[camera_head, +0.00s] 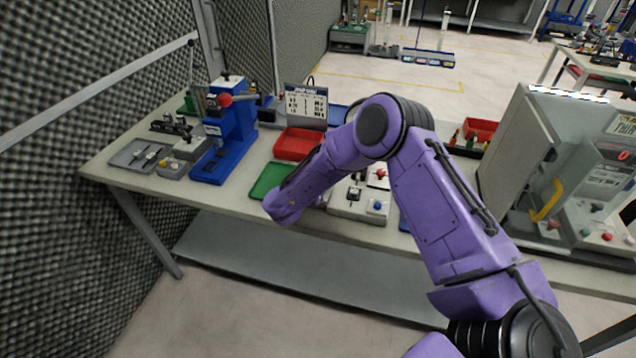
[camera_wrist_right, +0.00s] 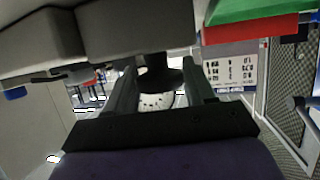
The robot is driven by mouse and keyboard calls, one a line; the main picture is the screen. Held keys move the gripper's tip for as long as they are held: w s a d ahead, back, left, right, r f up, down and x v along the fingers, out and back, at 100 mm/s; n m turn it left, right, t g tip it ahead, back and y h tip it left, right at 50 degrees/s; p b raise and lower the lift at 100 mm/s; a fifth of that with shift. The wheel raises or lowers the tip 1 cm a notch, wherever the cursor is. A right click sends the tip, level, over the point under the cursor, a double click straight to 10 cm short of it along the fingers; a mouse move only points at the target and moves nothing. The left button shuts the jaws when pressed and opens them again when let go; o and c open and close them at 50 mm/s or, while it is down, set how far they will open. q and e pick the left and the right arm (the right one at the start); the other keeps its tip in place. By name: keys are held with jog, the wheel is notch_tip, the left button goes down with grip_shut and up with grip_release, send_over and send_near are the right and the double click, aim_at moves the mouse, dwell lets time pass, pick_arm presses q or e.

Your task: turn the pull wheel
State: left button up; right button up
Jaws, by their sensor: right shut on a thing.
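In the right wrist view my right gripper (camera_wrist_right: 160,98) has its two dark fingers on either side of a dark round knob (camera_wrist_right: 160,75), which appears to be the pull wheel. The knob joins a grey box (camera_wrist_right: 130,32) at the top of that view. The fingers are closed on it; the exact contact is partly in shadow. In the head view my purple right forearm covers the wheel and the gripper. The grey control box (camera_head: 345,207) shows partly beside the forearm. My left gripper is in neither view.
On the table (camera_head: 130,178) a green tray (camera_head: 268,181) and a red tray (camera_head: 297,145) lie left of my forearm. A blue press (camera_head: 232,130) stands further left. A clear-walled cabinet (camera_head: 522,140) stands at the right. A printed sign (camera_head: 306,105) stands behind the red tray.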

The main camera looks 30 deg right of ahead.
jog(key=shift+m+g+h+b, duration=0.8)
jog(key=shift+m+g+b, duration=0.2)
jog(key=shift+m+g, duration=0.9)
jog(key=shift+g, duration=0.3)
jog(key=o, duration=0.9)
jog(key=shift+d, duration=0.1)
jog(key=shift+o, duration=0.2)
jog(key=b+v, duration=0.3)
jog(key=v, duration=0.7)
jog(key=shift+a, duration=0.25)
